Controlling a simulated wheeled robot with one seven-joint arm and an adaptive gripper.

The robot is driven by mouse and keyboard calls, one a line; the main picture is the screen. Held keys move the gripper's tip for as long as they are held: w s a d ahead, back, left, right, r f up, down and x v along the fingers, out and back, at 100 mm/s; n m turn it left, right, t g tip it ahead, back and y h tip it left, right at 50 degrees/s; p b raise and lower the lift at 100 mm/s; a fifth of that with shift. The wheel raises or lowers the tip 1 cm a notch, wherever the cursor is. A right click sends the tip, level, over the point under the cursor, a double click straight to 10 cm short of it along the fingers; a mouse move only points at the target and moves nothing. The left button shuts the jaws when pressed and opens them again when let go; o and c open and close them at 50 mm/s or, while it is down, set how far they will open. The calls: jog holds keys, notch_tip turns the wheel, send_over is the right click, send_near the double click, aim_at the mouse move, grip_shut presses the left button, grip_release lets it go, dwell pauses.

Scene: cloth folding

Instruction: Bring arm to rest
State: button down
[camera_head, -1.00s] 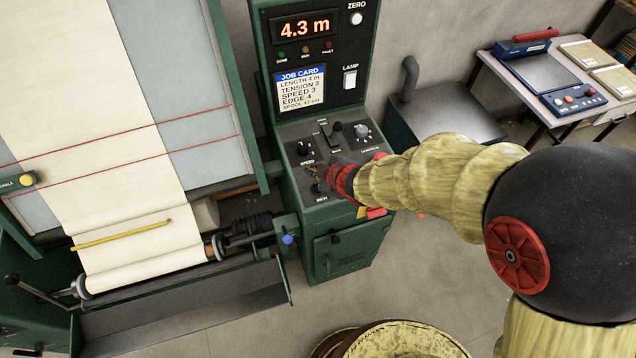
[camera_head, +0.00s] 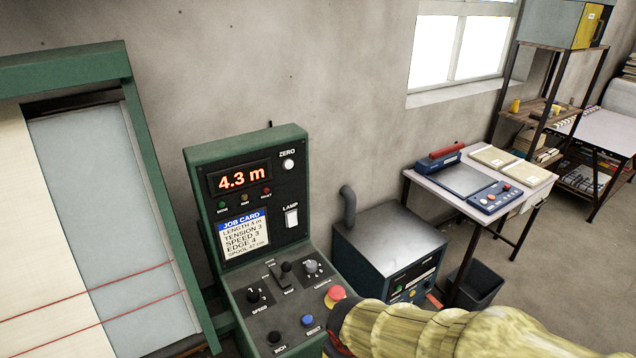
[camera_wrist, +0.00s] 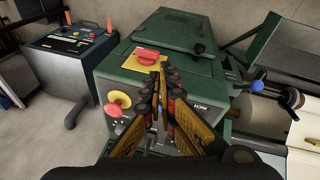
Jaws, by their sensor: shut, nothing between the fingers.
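My gripper (camera_wrist: 164,82) shows in the wrist view with its red, black and yellow fingers closed together and nothing between them. It is in front of the green control console (camera_wrist: 135,80), beside the red rotary switch (camera_wrist: 148,57) and the red-and-yellow stop button (camera_wrist: 117,102). I cannot tell whether it touches the console. In the head view, my yellow-sleeved arm comes in from the lower right to the console (camera_head: 215,165); the fingertips are out of view there. The console display reads 4.3 m.
Cream cloth (camera_head: 30,240) hangs on the green-framed machine at left. Open floor (camera_head: 570,285) lies at right.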

jog(key=s+d+r+m+t+b, duration=0.2)
jog(key=s+d+r+m+b, duration=0.3)
jog(key=s+d+r+m, duration=0.3)
jog(key=s+d+r, duration=0.3)
jog(key=d+r, duration=0.2)
jog(key=shift+s+d+r+m, duration=0.15)
jog(key=shift+d+m, duration=0.05)
jog(key=shift+m, duration=0.2)
dwell(1.3)
